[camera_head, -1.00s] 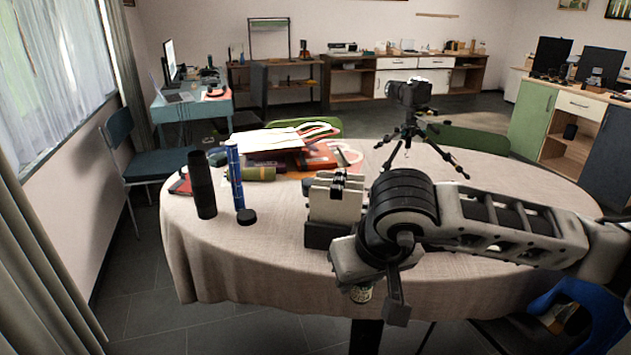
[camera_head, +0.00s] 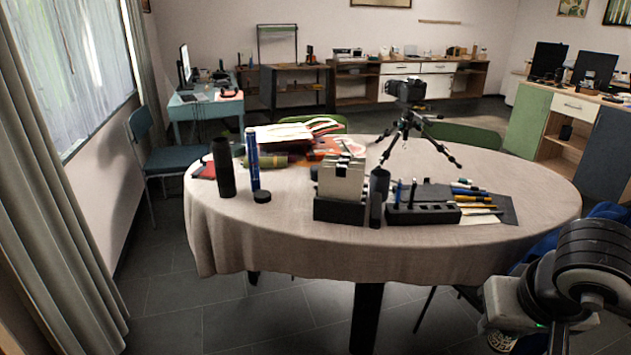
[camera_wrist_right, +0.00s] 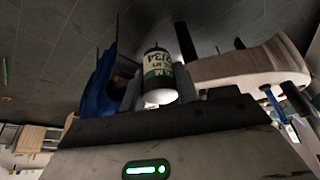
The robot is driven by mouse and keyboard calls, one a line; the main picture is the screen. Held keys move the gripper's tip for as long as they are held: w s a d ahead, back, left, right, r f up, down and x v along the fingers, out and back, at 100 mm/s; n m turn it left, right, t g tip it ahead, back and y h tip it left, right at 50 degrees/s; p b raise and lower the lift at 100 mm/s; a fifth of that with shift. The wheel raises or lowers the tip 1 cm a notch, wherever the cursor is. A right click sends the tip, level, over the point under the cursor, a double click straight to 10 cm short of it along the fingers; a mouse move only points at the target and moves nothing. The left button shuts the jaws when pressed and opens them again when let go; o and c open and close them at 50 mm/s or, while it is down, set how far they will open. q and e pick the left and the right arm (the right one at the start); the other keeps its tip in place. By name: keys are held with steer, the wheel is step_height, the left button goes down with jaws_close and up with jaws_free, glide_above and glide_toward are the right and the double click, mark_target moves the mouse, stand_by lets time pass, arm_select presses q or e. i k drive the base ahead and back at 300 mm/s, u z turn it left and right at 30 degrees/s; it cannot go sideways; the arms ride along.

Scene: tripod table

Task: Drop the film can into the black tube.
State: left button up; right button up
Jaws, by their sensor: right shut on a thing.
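The film can (camera_wrist_right: 157,77), with a white, green and black label, is between the fingers of my right gripper (camera_wrist_right: 155,95) in the right wrist view. In the head view my right gripper (camera_head: 530,338) is at the bottom right, off the table's front right side, and the lower edge cuts it off. A bit of the can (camera_head: 500,342) shows there. The black tube (camera_head: 224,168) stands upright at the left of the round table, far from the gripper. Its opening is not clearly seen. My left gripper is not in view.
A blue tube (camera_head: 253,160) stands beside the black tube, with a black cap (camera_head: 262,197) in front. A grey box (camera_head: 341,180), a pen block (camera_head: 422,214) and a camera tripod (camera_head: 408,135) stand further right. The floor before the table is clear.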

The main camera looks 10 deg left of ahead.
mark_target(227, 195)
steer(key=k, duration=0.65)
steer(key=u, duration=0.75)
steer(key=i, duration=1)
